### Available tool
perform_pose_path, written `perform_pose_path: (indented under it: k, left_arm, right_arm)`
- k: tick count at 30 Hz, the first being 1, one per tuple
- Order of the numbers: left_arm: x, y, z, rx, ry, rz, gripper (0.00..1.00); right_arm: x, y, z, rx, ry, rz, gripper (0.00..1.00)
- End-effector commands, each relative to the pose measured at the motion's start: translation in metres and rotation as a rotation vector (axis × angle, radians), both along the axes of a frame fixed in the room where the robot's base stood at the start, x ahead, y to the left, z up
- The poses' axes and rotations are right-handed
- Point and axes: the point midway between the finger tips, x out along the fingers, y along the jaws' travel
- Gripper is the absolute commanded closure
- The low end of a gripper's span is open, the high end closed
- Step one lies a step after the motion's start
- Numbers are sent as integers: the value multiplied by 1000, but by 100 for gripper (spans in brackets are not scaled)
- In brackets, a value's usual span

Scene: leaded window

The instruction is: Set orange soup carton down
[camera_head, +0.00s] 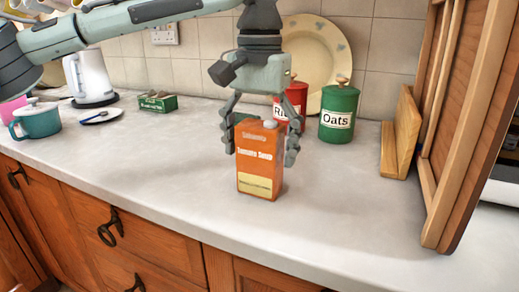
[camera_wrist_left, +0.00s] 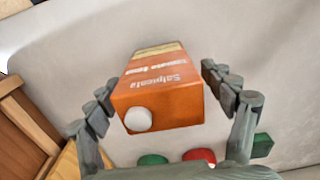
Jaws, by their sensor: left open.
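The orange soup carton (camera_head: 258,165) stands upright on the grey countertop (camera_head: 340,215), near the front edge. Its label faces front and its white cap is on top. My left gripper (camera_head: 262,145) comes down from above, with one finger on each side of the carton. The left wrist view shows the carton (camera_wrist_left: 160,90) between the open fingers of the left gripper (camera_wrist_left: 162,90), with gaps on both sides. My right gripper is in neither view.
A red canister (camera_head: 293,98) and a green oats canister (camera_head: 338,115) stand behind the carton, before a leaning plate (camera_head: 325,50). Wooden boards (camera_head: 402,135) and a wooden door (camera_head: 462,130) are at right. A teal pot (camera_head: 38,120) and a kettle (camera_head: 88,75) stand at left.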

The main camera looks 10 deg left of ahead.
Motion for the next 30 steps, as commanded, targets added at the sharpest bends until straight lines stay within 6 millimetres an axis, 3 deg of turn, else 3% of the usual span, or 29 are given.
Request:
perform_pose_path:
  k: [16, 21, 30]
  left_arm:
    - [0, -1, 103, 0, -2, -1, 18]
    - [0, -1, 116, 0, -1, -2, 18]
    - [0, -1, 118, 0, -1, -2, 18]
  right_arm:
    - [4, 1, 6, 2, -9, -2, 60]
    - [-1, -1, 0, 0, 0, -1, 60]
    - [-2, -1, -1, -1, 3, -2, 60]
